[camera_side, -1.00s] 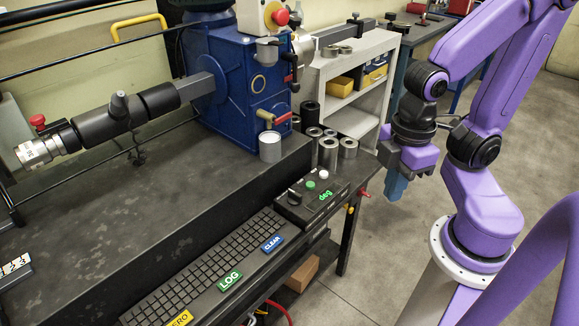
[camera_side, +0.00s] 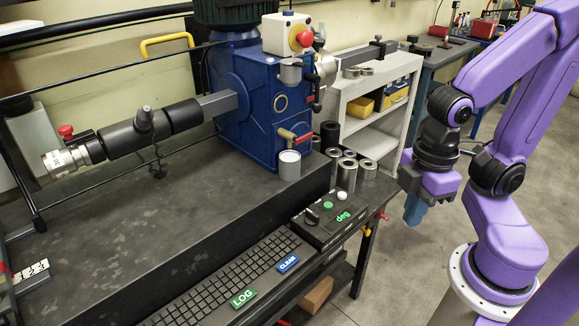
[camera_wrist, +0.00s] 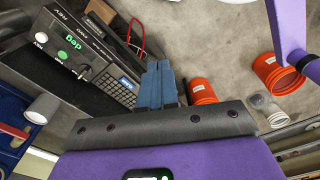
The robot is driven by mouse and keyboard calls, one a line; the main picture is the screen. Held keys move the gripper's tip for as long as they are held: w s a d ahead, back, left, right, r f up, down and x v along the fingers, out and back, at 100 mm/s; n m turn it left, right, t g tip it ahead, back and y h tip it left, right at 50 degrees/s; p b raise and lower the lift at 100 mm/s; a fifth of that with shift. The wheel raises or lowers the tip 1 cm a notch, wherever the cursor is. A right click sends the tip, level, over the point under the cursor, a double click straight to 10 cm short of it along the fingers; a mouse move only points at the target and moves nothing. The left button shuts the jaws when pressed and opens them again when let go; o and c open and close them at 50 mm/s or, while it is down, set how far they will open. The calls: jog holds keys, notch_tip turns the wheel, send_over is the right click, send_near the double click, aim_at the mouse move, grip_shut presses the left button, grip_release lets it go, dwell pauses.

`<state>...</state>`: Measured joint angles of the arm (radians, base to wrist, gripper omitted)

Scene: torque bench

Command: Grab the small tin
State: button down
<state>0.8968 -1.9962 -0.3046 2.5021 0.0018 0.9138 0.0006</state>
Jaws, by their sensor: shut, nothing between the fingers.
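A small grey tin with a white top (camera_side: 289,166) stands upright on the dark bench, in front of the blue machine. It also shows at the left of the wrist view (camera_wrist: 43,108). My gripper (camera_side: 414,212) hangs pointing down past the bench's right end, well to the right of the tin and apart from it. In the wrist view its blue fingers (camera_wrist: 160,84) are together with nothing between them.
Several metal cylinders (camera_side: 347,176) stand between the tin and my gripper. A control box with a green "deg" display (camera_side: 340,217) and a keyboard (camera_side: 236,279) lie along the bench front. A grey shelf (camera_side: 348,112) stands behind. Orange buckets (camera_wrist: 202,91) stand on the floor.

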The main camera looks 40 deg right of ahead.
jog(key=c, duration=1.8)
grip_release()
jog(key=o, duration=1.6)
jog(key=shift+a, duration=0.1)
